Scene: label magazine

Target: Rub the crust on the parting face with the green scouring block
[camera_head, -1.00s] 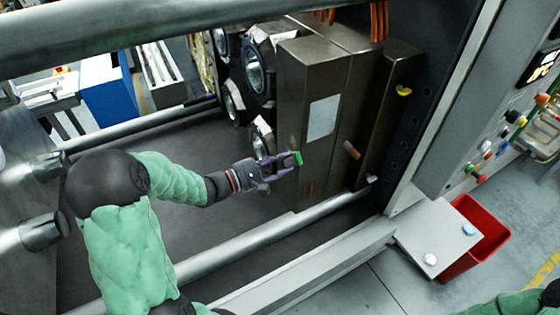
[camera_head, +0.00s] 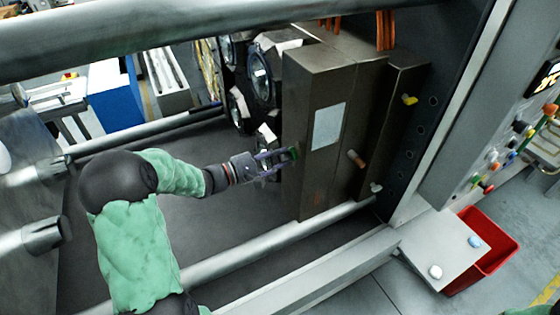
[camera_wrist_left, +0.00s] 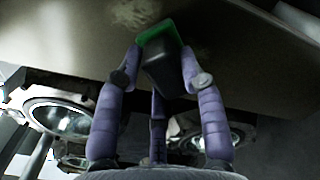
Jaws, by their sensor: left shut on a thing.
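My left gripper (camera_head: 278,158) is shut on the green scouring block (camera_head: 294,153), at the left side of the dark mould block (camera_head: 305,190). In the left wrist view the gripper's purple fingers (camera_wrist_left: 157,75) hold the block's dark body, and its green pad (camera_wrist_left: 157,32) lies close against the parting face (camera_wrist_left: 65,55). I cannot tell for sure whether they touch. A pale, mottled patch of crust (camera_wrist_left: 135,12) shows on the face just beyond the green pad. My right gripper is not in view.
Steel tie bars (camera_head: 250,240) run above and below the arm. Round dark fittings (camera_head: 262,78) stand behind the mould block. A red bin (camera_head: 497,262) and a grey ledge (camera_head: 445,250) with two small pale pieces are at lower right.

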